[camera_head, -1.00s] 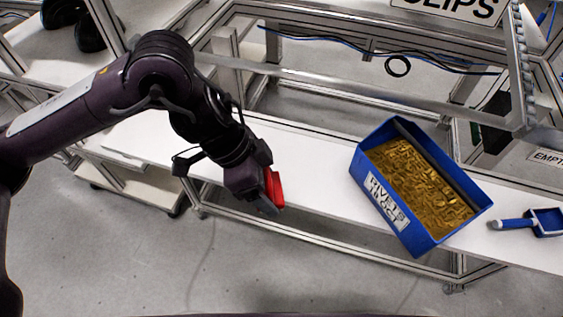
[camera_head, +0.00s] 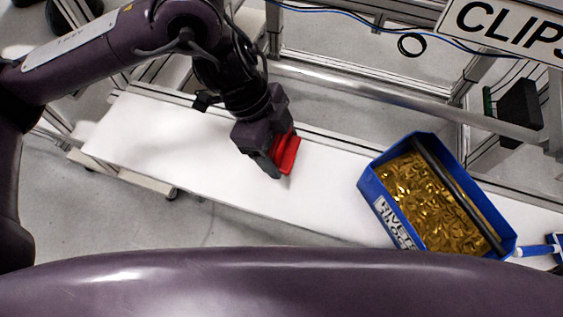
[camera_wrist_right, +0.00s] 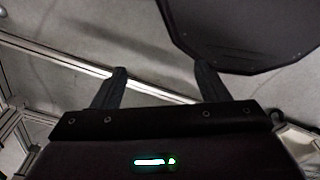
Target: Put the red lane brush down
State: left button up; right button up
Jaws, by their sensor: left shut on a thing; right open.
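The red lane brush (camera_head: 286,153) is in my left gripper (camera_head: 276,164), which is shut on it. The brush is over the white shelf (camera_head: 190,150), left of the blue bin; I cannot tell if it touches the surface. The gripper hides part of the brush. In the right wrist view my right gripper (camera_wrist_right: 158,88) is open with nothing between its fingers.
A blue bin (camera_head: 375,203) of brass-coloured rivets stands on the shelf to the right. A blue-handled scoop (camera_head: 535,250) lies beyond it. A metal rail (camera_head: 390,97) runs behind. The shelf left of the gripper is clear. My own dark arm crosses the bottom.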

pick_arm(q)
jog(key=p, duration=0.1)
send_over(286, 180)
jog(key=a, duration=0.1)
jog(key=f, duration=0.5)
jog(key=shift+w+a+f, duration=0.15)
jog(key=shift+a, duration=0.05)
notch_tip(286, 180, down, 4)
jog(key=shift+r+p, duration=0.15)
jog(key=shift+p, duration=0.3)
jog(key=shift+f, duration=0.25)
pick_arm(e)
jog(key=shift+s+d+r, duration=0.1)
jog(key=shift+s+r, duration=0.2)
jog(key=shift+r, duration=0.2)
jog(key=shift+s+d+r, duration=0.1)
jog(key=shift+s+r, duration=0.15)
jog(key=shift+r, duration=0.25)
pick_arm(q)
jog(key=shift+f, duration=0.1)
jog(key=o, duration=1)
pick_arm(e)
jog(key=shift+f, duration=0.1)
jog(key=shift+s, duration=0.1)
